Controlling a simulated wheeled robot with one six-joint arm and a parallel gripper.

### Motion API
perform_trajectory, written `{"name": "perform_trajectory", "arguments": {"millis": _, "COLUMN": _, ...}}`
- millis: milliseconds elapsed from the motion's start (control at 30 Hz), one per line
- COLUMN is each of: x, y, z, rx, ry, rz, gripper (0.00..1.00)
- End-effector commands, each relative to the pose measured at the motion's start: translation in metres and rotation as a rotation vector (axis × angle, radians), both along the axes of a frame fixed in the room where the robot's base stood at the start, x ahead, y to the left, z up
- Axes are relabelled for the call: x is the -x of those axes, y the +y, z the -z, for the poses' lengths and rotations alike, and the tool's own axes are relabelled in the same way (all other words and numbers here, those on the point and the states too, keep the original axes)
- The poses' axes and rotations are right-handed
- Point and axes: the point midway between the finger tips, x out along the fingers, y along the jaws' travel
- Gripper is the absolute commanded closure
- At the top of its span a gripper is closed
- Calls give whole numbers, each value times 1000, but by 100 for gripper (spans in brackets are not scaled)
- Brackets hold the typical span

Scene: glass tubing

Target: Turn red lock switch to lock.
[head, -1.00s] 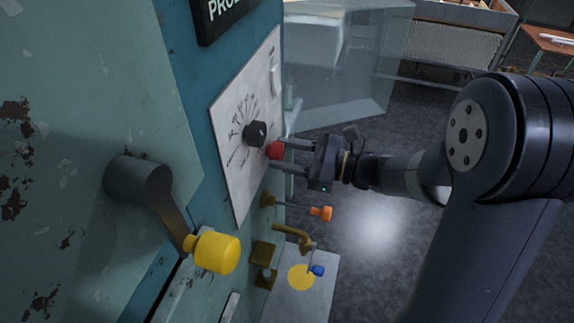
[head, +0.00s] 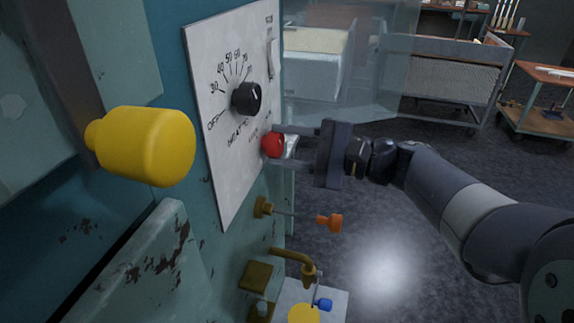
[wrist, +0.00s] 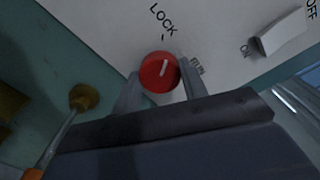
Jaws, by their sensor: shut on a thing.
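The red lock switch (head: 272,145) is a round red knob low on the white control panel (head: 222,180). In the wrist view the red knob (wrist: 160,71) carries a white pointer line, which lies between the LOCK mark and the RUN mark, tilted toward the upper right. My gripper (head: 280,146) reaches in from the right and is shut on the red knob, one finger above it and one below. The wrist view shows a finger on each side of the knob (wrist: 159,88).
A black dial (head: 246,98) sits above the knob, and a white on/off rocker (wrist: 284,32) is nearby. An orange-handled valve (head: 329,222), a brass pipe with a blue handle (head: 322,305) and a large yellow handle (head: 150,146) stick out. Carts stand behind.

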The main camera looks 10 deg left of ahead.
Motion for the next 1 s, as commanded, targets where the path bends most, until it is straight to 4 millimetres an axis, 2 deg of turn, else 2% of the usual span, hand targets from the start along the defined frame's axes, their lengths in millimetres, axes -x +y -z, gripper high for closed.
{"name": "perform_trajectory", "arguments": {"millis": 33, "x": 0, "y": 0, "z": 6, "rx": 2, "ry": -35, "rz": -1, "gripper": 82}}
{"name": "perform_trajectory", "arguments": {"millis": 400, "x": 0, "y": 0, "z": 3, "rx": 16, "ry": -199, "rz": -1, "gripper": 82}}
{"name": "perform_trajectory", "arguments": {"millis": 967, "x": 0, "y": 0, "z": 1, "rx": 20, "ry": -230, "rz": -2, "gripper": 82}}
{"name": "perform_trajectory", "arguments": {"millis": 1000, "x": 0, "y": 0, "z": 1, "rx": 21, "ry": -230, "rz": -2, "gripper": 58}}
